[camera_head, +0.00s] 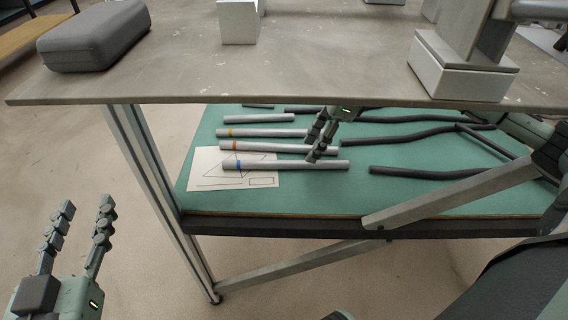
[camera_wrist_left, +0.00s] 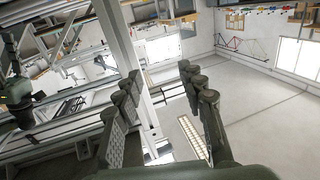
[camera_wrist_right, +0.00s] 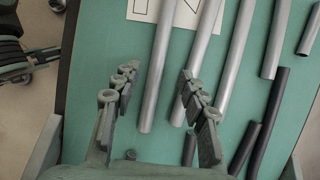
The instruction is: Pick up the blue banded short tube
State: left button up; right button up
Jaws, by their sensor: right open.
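The blue banded short tube (camera_head: 290,166) is light grey and lies on the green lower shelf, nearest the front, its blue band near its left end. In the right wrist view the leftmost grey tube (camera_wrist_right: 157,85) appears to be it; its band is out of view. My right gripper (camera_head: 312,149) is open over the right part of the front tubes. In its wrist view the leftmost tube's near end lies between the fingers (camera_wrist_right: 154,85), not gripped; the height gap is unclear. My left gripper (camera_head: 87,206) is open and empty, left of the table; its fingers (camera_wrist_left: 160,76) show apart.
An orange-banded tube (camera_head: 280,148) and a yellow-banded tube (camera_head: 265,133) lie just behind, with a shorter grey tube (camera_head: 258,119). Dark tubes (camera_head: 420,174) lie right. A marked sheet (camera_head: 210,179) lies under the front tubes. The tabletop (camera_head: 300,75) overhangs the shelf.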

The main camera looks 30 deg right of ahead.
aim_at(304, 161)
jog(key=x, duration=0.4)
jog(key=shift+s+a+f, duration=0.1)
jog(key=shift+f, duration=0.25)
jog(key=shift+r, duration=0.1)
grip_shut()
